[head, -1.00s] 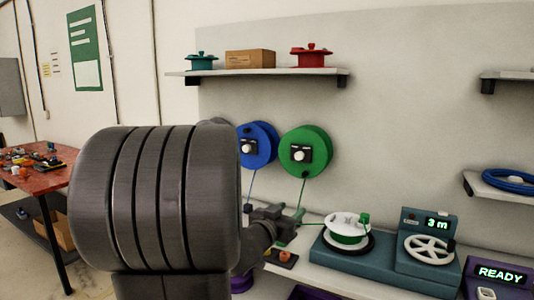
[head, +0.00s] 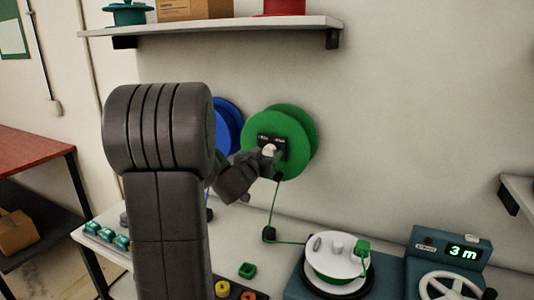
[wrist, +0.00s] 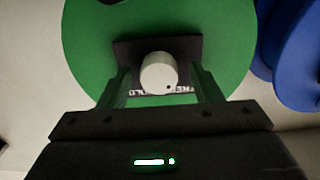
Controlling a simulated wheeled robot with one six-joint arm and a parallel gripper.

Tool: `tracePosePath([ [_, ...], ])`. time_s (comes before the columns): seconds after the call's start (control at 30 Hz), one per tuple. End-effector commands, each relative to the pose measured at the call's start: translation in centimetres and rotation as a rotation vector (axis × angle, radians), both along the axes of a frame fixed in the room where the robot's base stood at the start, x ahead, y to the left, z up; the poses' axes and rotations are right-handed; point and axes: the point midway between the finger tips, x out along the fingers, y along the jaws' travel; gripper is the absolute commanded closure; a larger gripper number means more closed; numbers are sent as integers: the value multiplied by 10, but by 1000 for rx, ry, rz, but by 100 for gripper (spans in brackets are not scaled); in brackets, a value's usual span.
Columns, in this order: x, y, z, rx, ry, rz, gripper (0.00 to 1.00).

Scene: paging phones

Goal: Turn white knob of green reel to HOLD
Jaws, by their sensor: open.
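The green reel (head: 303,127) hangs on the wall and fills much of the wrist view (wrist: 92,62). A black plate (head: 284,144) at its centre carries the white knob (wrist: 158,73), which also shows in the head view (head: 269,150). A small dark dot sits on the knob's lower right. My gripper (wrist: 160,92) is open, with one finger to each side of the knob. I cannot tell whether the fingers touch it.
The blue reel (head: 229,127) hangs just left of the green one. Below, a green line runs to a white spool (head: 328,252) on the bench, beside a "3 m" counter (head: 450,250).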

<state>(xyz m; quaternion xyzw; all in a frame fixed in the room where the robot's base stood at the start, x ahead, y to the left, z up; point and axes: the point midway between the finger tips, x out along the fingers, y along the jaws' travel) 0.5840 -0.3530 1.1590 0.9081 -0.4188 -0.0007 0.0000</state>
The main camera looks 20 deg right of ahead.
Motion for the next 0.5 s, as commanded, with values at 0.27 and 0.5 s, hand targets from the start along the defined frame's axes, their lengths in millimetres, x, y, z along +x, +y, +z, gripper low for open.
tracePosePath([
  [0.27,5,-6,0,0,0,0,42],
  [0.5,5,-5,0,1,1,0,65],
])
